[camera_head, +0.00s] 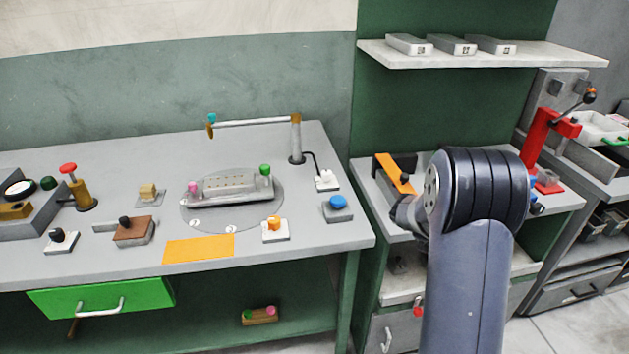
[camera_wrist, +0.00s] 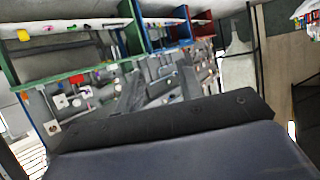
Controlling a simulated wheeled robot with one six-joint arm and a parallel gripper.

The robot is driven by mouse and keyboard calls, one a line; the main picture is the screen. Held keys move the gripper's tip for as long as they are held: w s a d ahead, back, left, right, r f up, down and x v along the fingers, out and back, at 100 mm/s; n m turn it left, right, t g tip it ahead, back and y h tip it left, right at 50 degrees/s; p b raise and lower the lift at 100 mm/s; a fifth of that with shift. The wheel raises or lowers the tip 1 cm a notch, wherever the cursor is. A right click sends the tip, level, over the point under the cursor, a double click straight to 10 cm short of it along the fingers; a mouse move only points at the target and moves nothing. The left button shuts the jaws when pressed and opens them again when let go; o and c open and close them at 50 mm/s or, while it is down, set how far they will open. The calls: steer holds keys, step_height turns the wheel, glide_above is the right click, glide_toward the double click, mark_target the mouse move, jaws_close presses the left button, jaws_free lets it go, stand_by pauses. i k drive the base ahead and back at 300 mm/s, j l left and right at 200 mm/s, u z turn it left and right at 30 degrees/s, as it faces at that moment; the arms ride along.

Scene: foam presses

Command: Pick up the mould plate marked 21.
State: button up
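Three pale blocks with small dark marks stand in a row on the wall shelf in the head view: a left block (camera_head: 408,44), a middle block (camera_head: 452,44) and a right block (camera_head: 490,44). Their marks are too small to read, so I cannot tell which is 21. A grey plate (camera_head: 232,185) with a pink and a green knob lies on the round disc of the left bench. My gripper (camera_wrist: 160,90) shows two dark fingers set apart with nothing between them in the wrist view. In the head view my arm mostly hides it, below the shelf.
The shelf (camera_head: 560,57) is clear right of the blocks. Below it, a red lever press (camera_head: 540,140) stands at the right and an orange-topped part (camera_head: 393,172) at the left. A lamp-like arm (camera_head: 250,122) rises from the left bench. A green drawer (camera_head: 100,297) juts out below.

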mark_target(238, 183)
steer(key=i+j+u, duration=0.25)
steer(key=j+u, duration=0.15)
steer(key=i+j+u, duration=0.55)
steer(key=u, duration=0.25)
steer(key=i+j, duration=0.15)
steer(key=i, duration=0.2)
steer(key=i+j, duration=0.15)
steer(key=i, duration=0.25)
steer(key=j+u, duration=0.05)
